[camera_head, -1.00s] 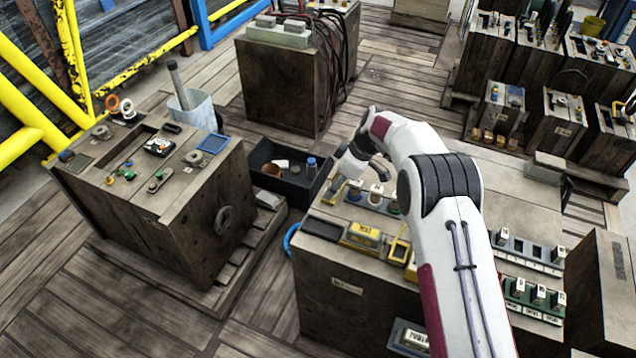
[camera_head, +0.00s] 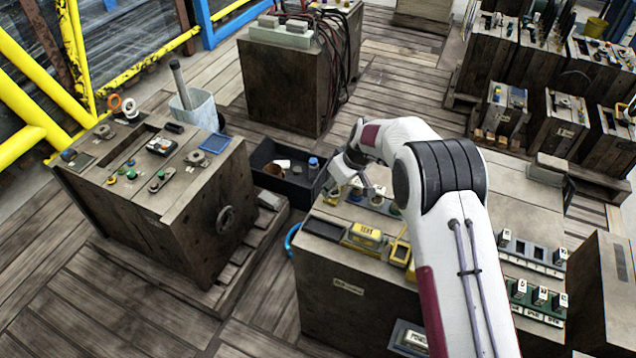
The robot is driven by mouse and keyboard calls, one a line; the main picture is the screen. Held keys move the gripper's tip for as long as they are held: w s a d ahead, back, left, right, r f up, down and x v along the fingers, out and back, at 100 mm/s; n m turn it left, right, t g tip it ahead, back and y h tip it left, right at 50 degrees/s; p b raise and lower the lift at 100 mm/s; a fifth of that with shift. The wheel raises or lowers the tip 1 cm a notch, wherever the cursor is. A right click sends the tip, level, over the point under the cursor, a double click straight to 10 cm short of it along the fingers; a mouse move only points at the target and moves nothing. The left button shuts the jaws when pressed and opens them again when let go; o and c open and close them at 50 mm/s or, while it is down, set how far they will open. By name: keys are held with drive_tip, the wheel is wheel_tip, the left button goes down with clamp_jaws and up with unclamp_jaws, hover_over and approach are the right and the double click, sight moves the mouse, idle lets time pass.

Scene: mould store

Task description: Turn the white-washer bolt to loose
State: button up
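A row of small bolt-like fittings with pale tops stands on the wooden block in the middle. One has a blue base (camera_head: 356,196), another a dark base (camera_head: 376,199), and one to the right looks green (camera_head: 395,210). They are too small to tell which has the white washer, and part of the row is hidden behind my gripper. My gripper (camera_head: 350,188) points down at the left end of this row, just above it. Its fingers look spread apart, with nothing seen held. Contact with a bolt cannot be made out.
A yellow label box (camera_head: 363,236) and yellow-framed piece (camera_head: 400,250) sit at the block's front. A dark open bin (camera_head: 268,150) with small items stands behind left. Green-based switches (camera_head: 535,300) are at right. A second block (camera_head: 130,185) with fittings stands left, across a gap.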

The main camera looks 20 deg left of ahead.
drive_tip(key=shift+s+a+m+t+h, duration=0.1)
drive_tip(key=shift+m+t+h, duration=0.35)
drive_tip(key=shift+m, duration=1.05)
drive_tip(key=shift+m+t+h, duration=0.35)
drive_tip(key=shift+m+t, duration=0.2)
drive_tip(key=shift+m, duration=0.95)
drive_tip(key=shift+a+m+t+h, duration=0.15)
drive_tip(key=shift+m+h, duration=0.3)
drive_tip(key=shift+m, duration=0.8)
drive_tip(key=shift+m+t+h, duration=0.15)
drive_tip(key=shift+m+h, duration=0.3)
drive_tip(key=shift+m, duration=0.8)
drive_tip(key=shift+m, duration=0.6)
drive_tip(key=shift+h, duration=0.3)
drive_tip(key=s+a+r+n+g+y, duration=0.1)
drive_tip(key=s+r+n, duration=0.5)
drive_tip(key=n, duration=0.7)
drive_tip(key=shift+s+a+r+g, duration=0.2)
drive_tip(key=shift+a+r+g, duration=0.1)
drive_tip(key=shift+g, duration=0.6)
drive_tip(key=shift+a+n, duration=0.1)
drive_tip(key=shift+n, duration=0.6)
